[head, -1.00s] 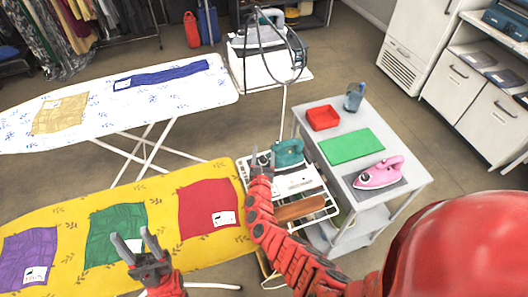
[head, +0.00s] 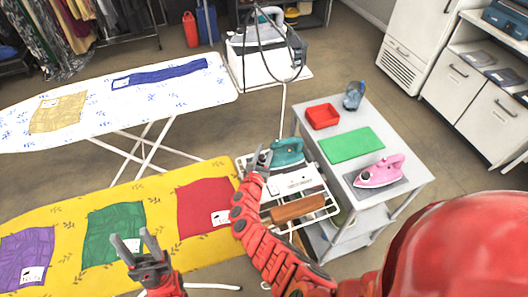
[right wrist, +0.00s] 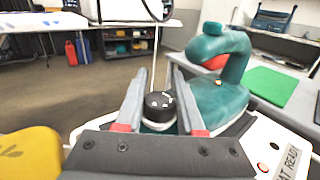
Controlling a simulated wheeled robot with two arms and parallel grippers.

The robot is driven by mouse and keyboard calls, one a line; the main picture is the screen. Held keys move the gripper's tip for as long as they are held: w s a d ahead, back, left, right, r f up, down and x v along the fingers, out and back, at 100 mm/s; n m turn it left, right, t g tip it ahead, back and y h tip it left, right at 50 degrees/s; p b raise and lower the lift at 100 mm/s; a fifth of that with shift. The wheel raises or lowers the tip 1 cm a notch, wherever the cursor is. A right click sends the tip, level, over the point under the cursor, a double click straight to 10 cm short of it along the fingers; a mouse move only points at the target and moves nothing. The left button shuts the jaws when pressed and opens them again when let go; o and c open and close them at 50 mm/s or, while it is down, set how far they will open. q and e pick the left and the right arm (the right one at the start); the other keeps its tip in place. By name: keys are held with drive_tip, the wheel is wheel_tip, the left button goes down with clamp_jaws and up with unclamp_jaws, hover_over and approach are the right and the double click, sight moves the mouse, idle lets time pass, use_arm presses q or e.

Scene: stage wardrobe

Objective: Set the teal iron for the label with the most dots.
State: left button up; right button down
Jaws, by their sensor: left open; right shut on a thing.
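The teal iron (head: 287,151) rests on the iron rest at the right end of the yellow ironing board; it also fills the right of the right wrist view (right wrist: 215,100). My right gripper (head: 262,158) is at the iron's left end, its fingers closed around a black dial (right wrist: 160,106) with pale marks. My left gripper (head: 135,243) is open and empty above the yellow board. White labels lie on the red cloth (head: 221,217), the green cloth (head: 132,245) and the purple cloth (head: 33,274). Their dots are too small to tell.
The yellow board (head: 70,217) lies in front and a white patterned board (head: 95,108) behind. A grey trolley (head: 398,185) at right holds a pink iron (head: 379,171), a green mat (head: 351,145) and a red tray (head: 322,116). A steam iron station (head: 265,60) stands at the back.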

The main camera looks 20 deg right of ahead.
drive_tip(key=m+g+h+b, duration=0.2)
drive_tip(key=g+h+b, duration=0.1)
drive_tip(key=shift+s+d+f+m, duration=0.2)
drive_tip(key=shift+f+m, duration=0.1)
drive_tip(key=shift+m, duration=0.1)
drive_tip(key=shift+s+d+r+m+g+h+b, duration=0.1)
drive_tip(key=shift+m+g+h+b, duration=0.3)
drive_tip(key=shift+b, duration=0.2)
drive_tip(key=shift+s+d+r+m+g+h+b, duration=0.1)
drive_tip(key=shift+m+g+h+b, duration=0.25)
drive_tip(key=shift+h+b, duration=0.2)
drive_tip(key=c, duration=0.5)
unclamp_jaws()
